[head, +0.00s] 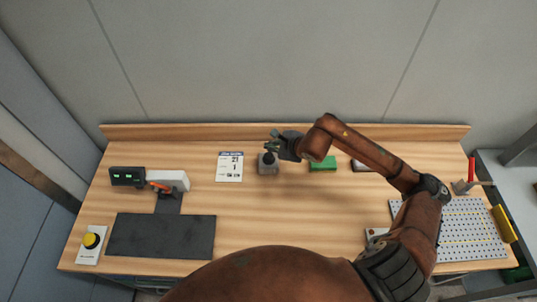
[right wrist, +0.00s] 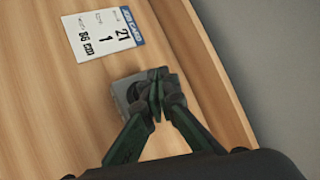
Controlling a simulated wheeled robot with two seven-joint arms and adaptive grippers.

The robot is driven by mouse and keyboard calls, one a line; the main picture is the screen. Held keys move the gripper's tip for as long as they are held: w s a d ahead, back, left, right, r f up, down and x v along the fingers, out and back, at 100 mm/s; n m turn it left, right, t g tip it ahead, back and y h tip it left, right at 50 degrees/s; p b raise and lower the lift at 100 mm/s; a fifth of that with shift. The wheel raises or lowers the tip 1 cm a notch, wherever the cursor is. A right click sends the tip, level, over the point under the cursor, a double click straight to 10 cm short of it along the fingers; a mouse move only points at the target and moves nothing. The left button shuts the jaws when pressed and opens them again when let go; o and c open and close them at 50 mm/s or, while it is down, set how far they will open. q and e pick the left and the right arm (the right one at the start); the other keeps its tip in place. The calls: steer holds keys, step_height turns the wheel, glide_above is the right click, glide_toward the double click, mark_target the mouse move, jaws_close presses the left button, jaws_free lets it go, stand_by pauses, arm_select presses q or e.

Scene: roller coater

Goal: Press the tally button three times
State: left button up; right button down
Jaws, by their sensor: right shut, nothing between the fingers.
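A small grey box with a dark round top (head: 268,163) stands on the wooden bench near its back edge; I take it as the tally button. My right gripper (head: 273,146) is shut and empty, close to this box at its back side. In the right wrist view the shut fingertips (right wrist: 158,93) overlap the grey box (right wrist: 122,94) and hide part of it. I cannot tell whether they touch it. A yellow push button (head: 91,240) on a pale plate sits at the bench's front left. My left gripper is not in view.
A job card (head: 229,167) lies left of the grey box. Further left are a display with green digits (head: 127,176), an orange-handled tool (head: 160,187) and a dark mat (head: 160,236). A green block (head: 322,164) and a pegboard-like plate (head: 470,230) lie right. The bench's middle is clear.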

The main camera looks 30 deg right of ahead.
steer(key=shift+r+p, duration=0.35)
steer(key=shift+r, duration=0.85)
stand_by(1.0)
